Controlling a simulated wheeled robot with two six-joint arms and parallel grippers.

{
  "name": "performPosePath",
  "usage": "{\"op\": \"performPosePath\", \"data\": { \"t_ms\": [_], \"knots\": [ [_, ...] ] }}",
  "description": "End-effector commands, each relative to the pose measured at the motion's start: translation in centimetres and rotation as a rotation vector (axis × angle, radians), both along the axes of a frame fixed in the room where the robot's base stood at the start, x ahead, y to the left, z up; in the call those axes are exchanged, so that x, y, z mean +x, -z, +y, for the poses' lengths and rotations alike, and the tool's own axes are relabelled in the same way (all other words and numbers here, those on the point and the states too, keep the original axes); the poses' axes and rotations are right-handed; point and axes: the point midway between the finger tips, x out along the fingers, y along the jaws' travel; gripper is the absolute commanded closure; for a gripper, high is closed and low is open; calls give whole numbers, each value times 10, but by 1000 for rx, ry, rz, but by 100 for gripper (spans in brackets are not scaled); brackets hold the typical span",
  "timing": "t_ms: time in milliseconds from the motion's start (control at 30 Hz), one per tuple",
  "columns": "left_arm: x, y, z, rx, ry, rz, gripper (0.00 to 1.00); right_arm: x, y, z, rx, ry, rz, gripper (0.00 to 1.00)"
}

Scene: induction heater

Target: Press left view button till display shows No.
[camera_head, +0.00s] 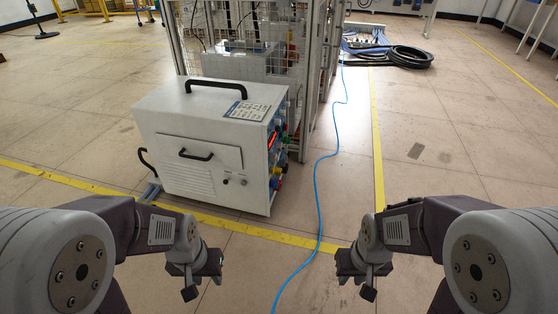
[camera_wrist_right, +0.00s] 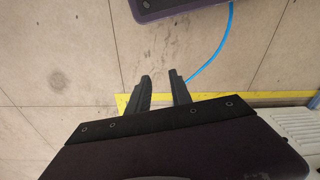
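The induction heater (camera_head: 205,120) is a white box with black handles, standing on the floor left of centre in the head view. Its control panel (camera_head: 277,145) is on the right side face, seen at a steep angle, with a small red-lit display (camera_head: 274,138) and coloured connectors. The display text is unreadable and the view button cannot be made out. My left gripper (camera_head: 202,279) is open and empty, in front of the heater and apart from it. My right gripper (camera_head: 356,281) is open and empty, right of the heater; its two spread fingers show in the right wrist view (camera_wrist_right: 162,82).
A wire-mesh cage (camera_head: 245,40) stands right behind the heater. A blue cable (camera_head: 316,190) runs along the floor between my grippers. Yellow lines (camera_head: 378,150) mark the floor. A coiled black hose (camera_head: 410,57) lies at the back. The floor on the right is clear.

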Motion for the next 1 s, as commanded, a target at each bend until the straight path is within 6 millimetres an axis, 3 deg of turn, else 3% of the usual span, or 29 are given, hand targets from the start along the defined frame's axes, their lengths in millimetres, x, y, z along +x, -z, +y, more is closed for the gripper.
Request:
{"op": "performPosePath", "data": {
  "t_ms": [33, 67, 1000],
  "knots": [
    [0, 1, 0, 0, 0, 0, 64, 0, 1, 0, 0, 0, 0, 91],
    [0, 1, 0, 0, 0, 0, 64, 0, 1, 0, 0, 0, 0, 100],
    [0, 0, 0, 0, 0, 0, 64, 0, 0, 0, 0, 0, 0, 100]
  ]
}}
